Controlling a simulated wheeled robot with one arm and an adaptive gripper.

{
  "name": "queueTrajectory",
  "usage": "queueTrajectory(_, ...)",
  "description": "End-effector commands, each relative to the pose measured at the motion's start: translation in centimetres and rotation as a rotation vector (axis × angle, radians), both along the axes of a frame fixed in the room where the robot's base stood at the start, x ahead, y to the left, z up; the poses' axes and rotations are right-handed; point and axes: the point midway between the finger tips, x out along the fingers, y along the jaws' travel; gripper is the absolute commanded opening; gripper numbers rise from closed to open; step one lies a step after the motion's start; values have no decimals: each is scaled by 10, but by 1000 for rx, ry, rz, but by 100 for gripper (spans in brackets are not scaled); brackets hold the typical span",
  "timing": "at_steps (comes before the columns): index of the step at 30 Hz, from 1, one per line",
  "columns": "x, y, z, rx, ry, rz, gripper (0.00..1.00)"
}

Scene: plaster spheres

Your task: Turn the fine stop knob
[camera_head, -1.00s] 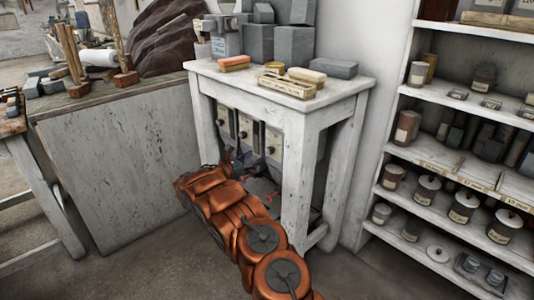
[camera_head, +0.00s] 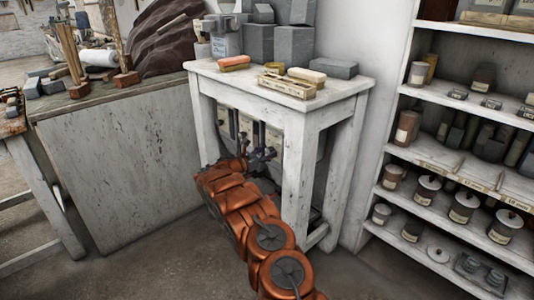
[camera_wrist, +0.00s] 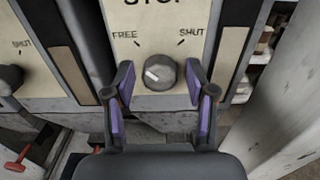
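The stop knob (camera_wrist: 160,74) shows in the wrist view as a round grey knob on a cream plate (camera_wrist: 150,22). The plate reads FREE at the upper left and SHUT at the upper right. The knob's white pointer mark lies toward its left side, on the FREE side. My gripper (camera_wrist: 160,88) is open, its two purple-padded fingers on either side of the knob with gaps to it. In the head view my gripper (camera_head: 246,152) reaches under the white table, and the knob is hidden there.
Another dark knob (camera_wrist: 10,78) beside a SHUT label is at the left in the wrist view, with a red handle (camera_wrist: 18,160) below it. White table (camera_head: 300,118) legs stand close to my arm. A shelf unit (camera_head: 450,160) stands at the right.

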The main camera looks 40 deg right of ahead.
Motion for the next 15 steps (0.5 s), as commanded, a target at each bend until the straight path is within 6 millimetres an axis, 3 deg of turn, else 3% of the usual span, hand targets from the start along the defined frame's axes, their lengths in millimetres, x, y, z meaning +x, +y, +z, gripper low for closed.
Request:
queueTrajectory(2, 0, 0, 0, 0, 0, 0, 44)
queueTrajectory(15, 0, 0, 0, 0, -1, 0, 0)
